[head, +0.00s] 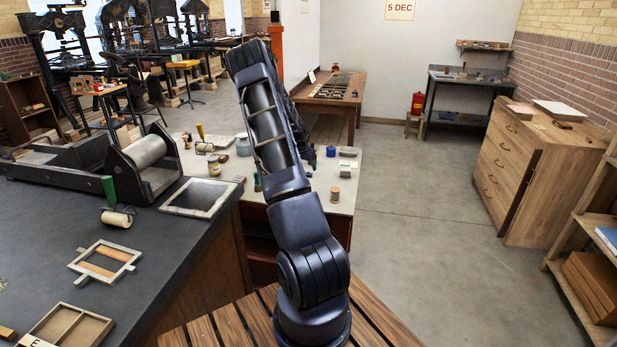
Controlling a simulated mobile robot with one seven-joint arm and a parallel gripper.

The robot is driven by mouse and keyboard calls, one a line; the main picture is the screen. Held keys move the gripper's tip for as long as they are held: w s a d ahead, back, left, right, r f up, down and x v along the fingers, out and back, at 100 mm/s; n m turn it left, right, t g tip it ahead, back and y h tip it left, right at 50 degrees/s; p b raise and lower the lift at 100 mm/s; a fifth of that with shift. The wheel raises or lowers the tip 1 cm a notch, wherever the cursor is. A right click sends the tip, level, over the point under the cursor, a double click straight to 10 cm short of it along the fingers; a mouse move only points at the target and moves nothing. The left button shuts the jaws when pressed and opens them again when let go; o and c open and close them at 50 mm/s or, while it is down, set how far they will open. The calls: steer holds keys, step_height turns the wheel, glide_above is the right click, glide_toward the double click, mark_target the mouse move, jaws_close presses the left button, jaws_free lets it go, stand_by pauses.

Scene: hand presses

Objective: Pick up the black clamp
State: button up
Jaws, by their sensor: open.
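I cannot make out the black clamp for certain. My own black arm rises through the middle of the head view and hides part of the pale worktable (370,163) behind it. Small items stand on that table, among them a dark bottle (330,151), a wooden spool (345,171), a small jar (335,195) and a grey tin (244,147). They are too small to tell in detail. My gripper does not show clearly; the far end of my arm is hidden behind its nearer links.
A dark counter (190,240) at left bears a roller press (145,152), a green-handled roller (117,216), a light frame (107,262) and a divided tray (70,328). A wooden drawer cabinet (520,180) and shelf (590,228) stand right. Floor (430,250) between is clear.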

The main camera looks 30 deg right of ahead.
steer(key=x, duration=0.5)
steer(key=shift+s+a+f, duration=0.1)
steer(key=shift+s+a, duration=0.05)
steer(key=shift+a, duration=0.05)
steer(key=shift+c, duration=0.2)
steer(key=c, duration=1.1)
